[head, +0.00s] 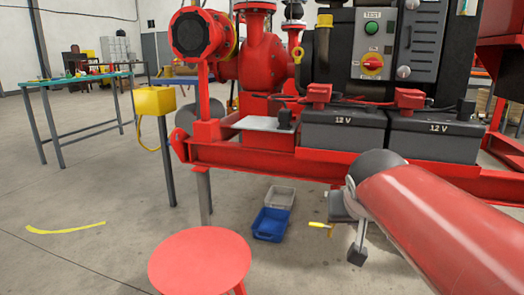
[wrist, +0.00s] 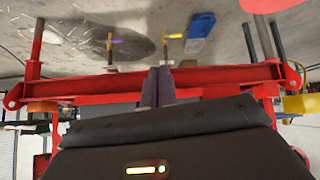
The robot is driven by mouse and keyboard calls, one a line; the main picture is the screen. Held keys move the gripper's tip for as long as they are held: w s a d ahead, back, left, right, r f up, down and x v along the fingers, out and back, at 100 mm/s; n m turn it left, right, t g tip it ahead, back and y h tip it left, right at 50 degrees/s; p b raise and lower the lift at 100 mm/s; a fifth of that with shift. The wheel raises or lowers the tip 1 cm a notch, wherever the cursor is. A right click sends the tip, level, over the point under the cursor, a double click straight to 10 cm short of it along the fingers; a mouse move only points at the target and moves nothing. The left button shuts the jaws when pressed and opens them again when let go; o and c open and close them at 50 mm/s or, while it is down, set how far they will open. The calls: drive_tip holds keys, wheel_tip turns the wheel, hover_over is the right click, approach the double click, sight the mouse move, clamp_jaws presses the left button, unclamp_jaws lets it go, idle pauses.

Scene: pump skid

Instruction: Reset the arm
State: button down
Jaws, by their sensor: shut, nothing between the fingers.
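My red arm (head: 440,225) reaches in from the lower right of the head view, in front of the pump skid's red frame (head: 260,164). In the wrist view my gripper (wrist: 158,70) shows as two dark fingers side by side, shut and empty. Its fingers overlap the red frame beam (wrist: 225,76) in that picture; I cannot tell whether they touch it.
Two black 12 V batteries (head: 343,135) sit on the skid below a control panel (head: 385,40). A blue bin (head: 271,224), a grey bin (head: 280,196) and a yellow-handled tool (head: 320,225) lie on the floor underneath. A red stool (head: 200,262) stands in front. Floor at left is mostly clear.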

drive_tip(key=s+a+f+n+g+y, duration=0.1)
drive_tip(key=s+f, duration=0.5)
drive_tip(key=s, duration=0.3)
drive_tip(key=s+a+f+g+y, duration=0.1)
drive_tip(key=s+a+f, duration=0.1)
drive_tip(key=s+f, duration=0.5)
wheel_tip(320, 180, up, 14)
drive_tip(key=s+p, duration=0.1)
drive_tip(key=p, duration=1.2)
drive_tip(key=shift+s+d+g+p, duration=0.15)
drive_tip(key=shift+g+p, duration=0.15)
